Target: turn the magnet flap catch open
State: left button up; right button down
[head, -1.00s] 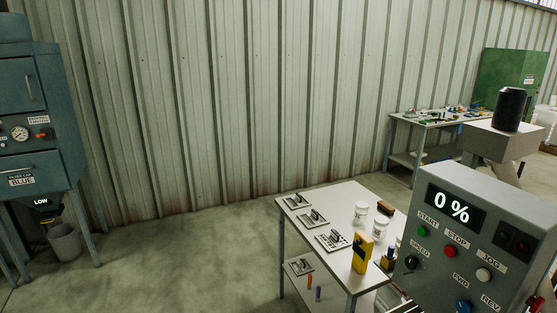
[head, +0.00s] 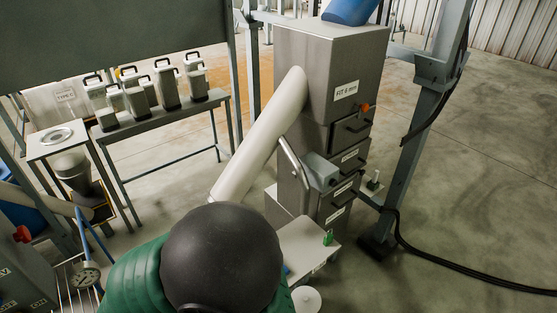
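A tall grey steel housing (head: 308,75) stands right of centre, with a label reading "FIT 6 mm". On its right face is an orange-red knob (head: 364,107) beside a dark panel (head: 350,131) with a black handle. This may be the magnet flap and its catch, but I cannot read a label that says so, nor tell whether the catch is turned. More labelled panels with handles sit below it. Neither of my grippers shows in the head view.
A dark dome (head: 222,258) and a green ribbed shape (head: 142,280) fill the bottom centre. A pale slanted tube (head: 262,135) meets the housing. A small white table (head: 308,243) stands low beside it. Black cables (head: 440,272) cross the floor right of a steel post (head: 428,110).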

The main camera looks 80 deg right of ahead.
aim_at(364, 108)
jog(key=z, duration=3.05)
